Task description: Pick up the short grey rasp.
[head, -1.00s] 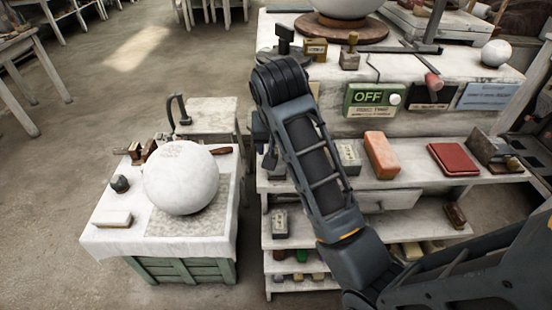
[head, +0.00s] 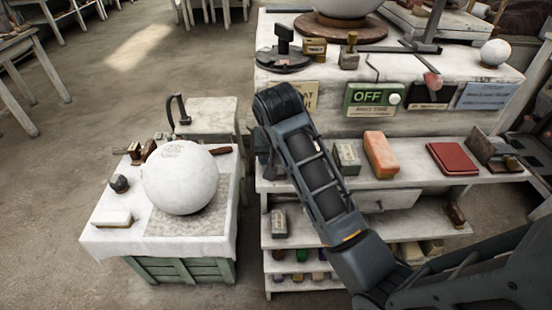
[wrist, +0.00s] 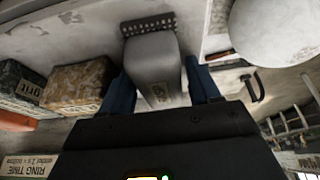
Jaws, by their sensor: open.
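My gripper (wrist: 160,92) is open, with one blue finger on each side of the near part of the grey body. I cannot tell whether the fingers touch it. In the head view, my arm reaches over the left end of the upper shelf (head: 425,165) and hides the rasp and most of my gripper.
Grit blocks stand beside the rasp: a brown one (wrist: 78,85) and a dark grey one (wrist: 20,85). An orange block (head: 382,155) and a red box (head: 453,159) are farther right on the shelf. A plaster sphere (head: 181,178) sits on the low table at left.

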